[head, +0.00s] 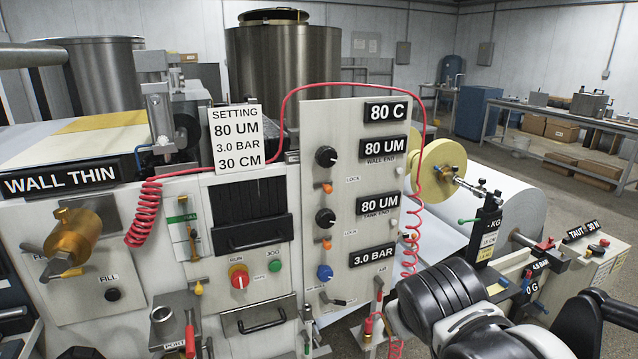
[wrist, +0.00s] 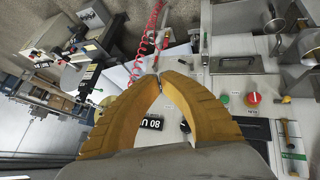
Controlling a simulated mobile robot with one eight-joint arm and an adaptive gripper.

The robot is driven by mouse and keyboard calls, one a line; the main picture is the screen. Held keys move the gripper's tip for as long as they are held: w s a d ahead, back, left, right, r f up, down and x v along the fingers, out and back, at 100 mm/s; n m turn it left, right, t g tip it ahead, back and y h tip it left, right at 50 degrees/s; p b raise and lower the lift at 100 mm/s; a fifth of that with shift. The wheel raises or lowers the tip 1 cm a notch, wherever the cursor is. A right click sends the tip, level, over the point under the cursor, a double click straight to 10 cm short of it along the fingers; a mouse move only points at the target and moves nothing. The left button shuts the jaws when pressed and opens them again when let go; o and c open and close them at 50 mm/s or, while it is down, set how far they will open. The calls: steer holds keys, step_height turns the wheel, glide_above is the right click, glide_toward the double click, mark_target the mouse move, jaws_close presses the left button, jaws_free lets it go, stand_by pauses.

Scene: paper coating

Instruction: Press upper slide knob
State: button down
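The grey control panel (head: 345,130) stands upright at the middle of the head view. It carries an upper black knob (head: 326,156), a lower black knob (head: 325,217), small orange pieces below each, and a blue knob (head: 325,272). Small pale round knobs (head: 399,170) sit near its right edge. I cannot tell which piece is the upper slide knob. My gripper (wrist: 160,77) shows in the wrist view with its yellow fingers brought together at the tips and nothing visible between them. The fingers hide part of the panel and its 80 UM display (wrist: 153,122). They appear apart from the panel.
A red coiled air hose (head: 411,240) hangs along the panel's right edge. A pale roll (head: 438,168) and a weighted stand (head: 487,230) are to the right. A red knob (head: 239,279) and a green button (head: 275,265) are left of the panel.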

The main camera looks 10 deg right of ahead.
steer(key=w+a+r+n+t+h+p, duration=0.1)
steer(key=w+r, duration=0.2)
steer(key=w, duration=0.2)
steer(key=w+a+r+n+h+p, duration=0.1)
steer(key=w+r+n+p, duration=0.15)
steer(key=w, duration=0.35)
steer(key=n+t+h+p, duration=0.3)
steer(key=n+t+p, duration=0.2)
steer(key=n+t, duration=0.15)
glide_toward(326, 188)
steer(key=s+a, duration=0.2)
steer(key=a, duration=0.4)
steer(key=shift+a+r+m, duration=0.2)
steer(key=shift+r+m, duration=0.2)
steer(key=shift+r, duration=0.1)
steer(key=b+x, duration=0.1)
steer(key=x, duration=0.3)
steer(key=d+b+x, duration=0.1)
steer(key=x, duration=0.3)
steer(key=s+d+b+x, duration=0.1)
steer(key=x, duration=0.3)
steer(key=shift+d, duration=0.1)
steer(key=shift+w+d, duration=0.25)
steer(key=shift+d, duration=0.15)
